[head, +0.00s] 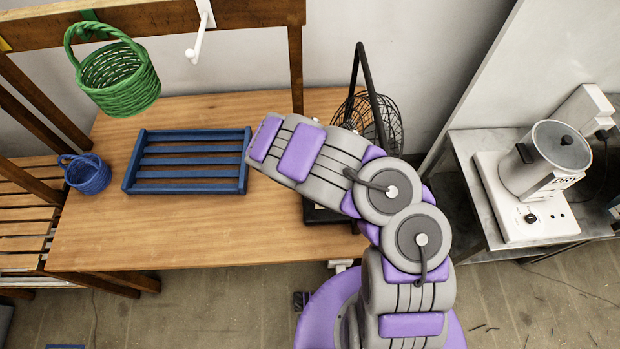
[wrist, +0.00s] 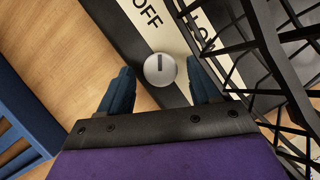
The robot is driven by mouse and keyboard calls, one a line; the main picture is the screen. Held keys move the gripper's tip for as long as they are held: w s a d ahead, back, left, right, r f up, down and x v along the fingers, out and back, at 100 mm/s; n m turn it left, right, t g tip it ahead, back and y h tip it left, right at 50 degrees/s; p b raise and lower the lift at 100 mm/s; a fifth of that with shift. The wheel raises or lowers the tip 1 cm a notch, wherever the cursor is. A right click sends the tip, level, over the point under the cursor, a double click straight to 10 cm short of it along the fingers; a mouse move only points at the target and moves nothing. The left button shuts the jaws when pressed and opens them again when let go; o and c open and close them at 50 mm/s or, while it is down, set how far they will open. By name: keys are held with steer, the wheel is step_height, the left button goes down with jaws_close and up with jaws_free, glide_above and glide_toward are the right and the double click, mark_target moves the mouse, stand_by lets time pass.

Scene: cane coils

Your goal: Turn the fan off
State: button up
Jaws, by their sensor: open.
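The black wire-cage fan (head: 388,122) stands at the right end of the wooden table, partly hidden by my arm. In the wrist view its black cage (wrist: 285,65) fills the right side. The round grey knob (wrist: 160,69) sits on the fan's base, and its dark line points up in the picture. The label "OFF" (wrist: 148,13) is above it, slightly left; a label reading about "low" (wrist: 203,36) is to the upper right. My gripper (wrist: 161,82) is open, with one dark blue finger on each side of the knob; contact cannot be told. My arm hides the gripper in the head view.
A blue slatted tray (head: 188,187) lies on the table (head: 200,245) left of my arm. A small blue basket (head: 87,174) is at the left, and a green basket (head: 117,80) hangs above. A steel pot (head: 545,160) on a white appliance (head: 510,205) stands on the right side table.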

steer(key=p+v, duration=0.3)
steer(key=v, duration=1.4)
steer(key=shift+p, duration=0.35)
steer(key=shift+a+r, duration=0.1)
